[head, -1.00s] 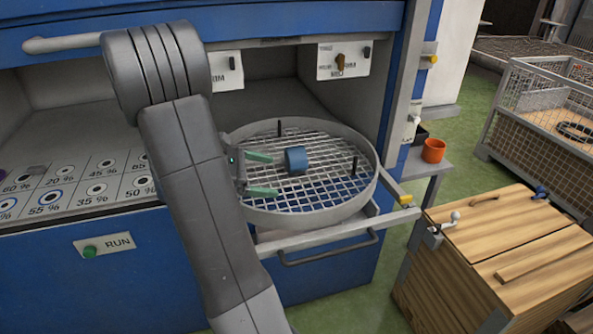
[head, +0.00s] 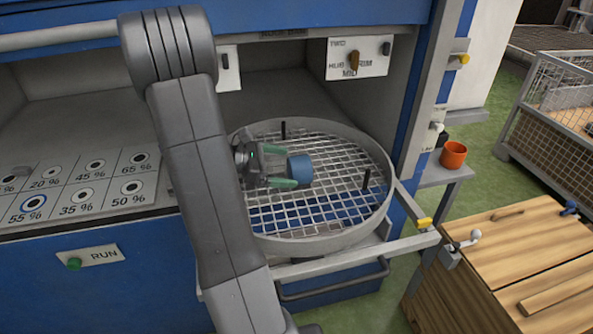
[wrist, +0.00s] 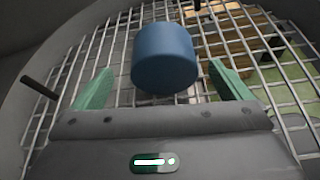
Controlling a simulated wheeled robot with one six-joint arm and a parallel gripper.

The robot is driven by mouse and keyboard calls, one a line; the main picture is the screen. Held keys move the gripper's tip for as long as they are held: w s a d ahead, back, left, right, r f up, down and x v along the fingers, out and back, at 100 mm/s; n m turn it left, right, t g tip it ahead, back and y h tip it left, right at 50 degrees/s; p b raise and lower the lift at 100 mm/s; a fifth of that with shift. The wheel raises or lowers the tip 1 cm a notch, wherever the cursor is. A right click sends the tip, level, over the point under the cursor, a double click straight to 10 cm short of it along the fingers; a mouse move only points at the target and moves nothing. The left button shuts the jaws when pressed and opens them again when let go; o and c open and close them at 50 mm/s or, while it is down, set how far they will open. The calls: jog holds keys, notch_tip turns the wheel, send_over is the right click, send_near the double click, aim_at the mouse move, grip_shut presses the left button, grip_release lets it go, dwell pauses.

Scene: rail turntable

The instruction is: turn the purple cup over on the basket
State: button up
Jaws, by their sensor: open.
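No purple cup shows. A blue cup-like cylinder (head: 300,169) is on the wire mesh of the round basket (head: 350,235); its open end is not visible, so I cannot tell which way it faces. My gripper (head: 284,171) is over the basket, just left of the blue cylinder. Its green fingers are open and point at the cylinder. In the wrist view the cylinder (wrist: 165,57) stands ahead of and partly between the fingertips, with gaps on both sides. No contact shows.
Upright dark pegs (head: 366,181) stand in the basket. A grey rail with a yellow end (head: 424,223) passes its front right. An orange cup (head: 453,155) stands on a side shelf. A wooden crate (head: 520,260) is at right. The cabinet opening surrounds the basket's back.

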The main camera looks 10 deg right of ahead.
aim_at(289, 168)
jog(key=shift+f+x, duration=0.2)
jog(key=shift+x, duration=1.75)
jog(key=shift+s+a, duration=0.1)
jog(key=shift+s, duration=0.05)
jog(key=shift+c, duration=0.5)
jog(key=c, duration=1.1)
jog(key=shift+c, duration=0.2)
